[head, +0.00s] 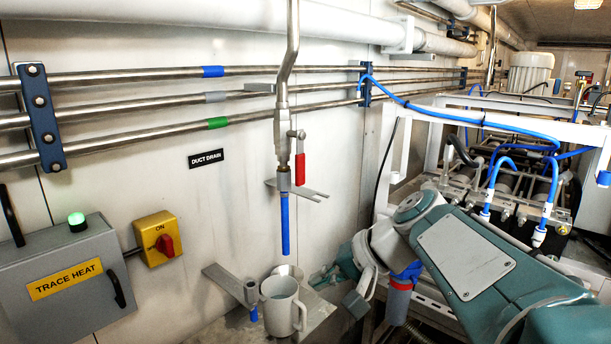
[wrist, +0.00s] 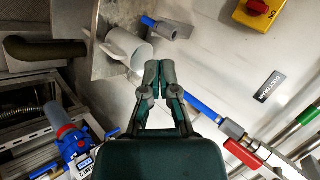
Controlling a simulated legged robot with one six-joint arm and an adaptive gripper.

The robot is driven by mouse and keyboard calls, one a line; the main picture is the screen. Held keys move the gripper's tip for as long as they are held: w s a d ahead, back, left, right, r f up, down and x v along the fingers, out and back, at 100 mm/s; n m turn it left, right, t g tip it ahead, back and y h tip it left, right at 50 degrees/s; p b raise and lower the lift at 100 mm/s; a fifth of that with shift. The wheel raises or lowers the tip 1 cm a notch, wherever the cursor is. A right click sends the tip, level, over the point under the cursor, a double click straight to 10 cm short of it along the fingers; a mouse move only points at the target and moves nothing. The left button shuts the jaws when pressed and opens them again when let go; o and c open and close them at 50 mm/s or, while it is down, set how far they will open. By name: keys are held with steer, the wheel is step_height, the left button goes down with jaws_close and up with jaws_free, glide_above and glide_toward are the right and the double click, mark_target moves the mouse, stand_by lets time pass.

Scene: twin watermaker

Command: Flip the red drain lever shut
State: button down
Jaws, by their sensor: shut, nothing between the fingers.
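The red drain lever (head: 300,168) hangs on the right side of the drain valve (head: 283,150), pointing down, roughly in line with the vertical pipe. It also shows in the wrist view (wrist: 243,153), lower right, clear of my fingers. A blue tube (head: 285,223) runs down from the valve, above a white mug (head: 281,305). My gripper (wrist: 161,70) is shut and empty, with its fingertips together between the mug and the blue tube in the wrist view. In the head view my gripper (head: 325,275) is low, right of the mug and below the lever, partly hidden by my arm.
A slotted metal bracket (head: 312,193) juts out just below the lever. A metal shelf (head: 318,315) carries the mug. A yellow switch (head: 156,238) and grey trace heat box (head: 75,285) are on the left. Blue hoses and a frame (head: 480,112) crowd the right.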

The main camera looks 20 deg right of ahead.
mark_target(301, 158)
steer(key=w+d+r+m+t+y, duration=0.3)
steer(key=w+d+r+t+y, duration=0.2)
steer(key=w+d+r, duration=0.6)
steer(key=w+d+t, duration=0.1)
steer(key=d, duration=0.3)
steer(key=shift+w+y, duration=0.4)
steer(key=shift+r, duration=0.1)
steer(key=w+a, duration=0.4)
steer(key=a, duration=0.7)
steer(key=shift+w, duration=0.2)
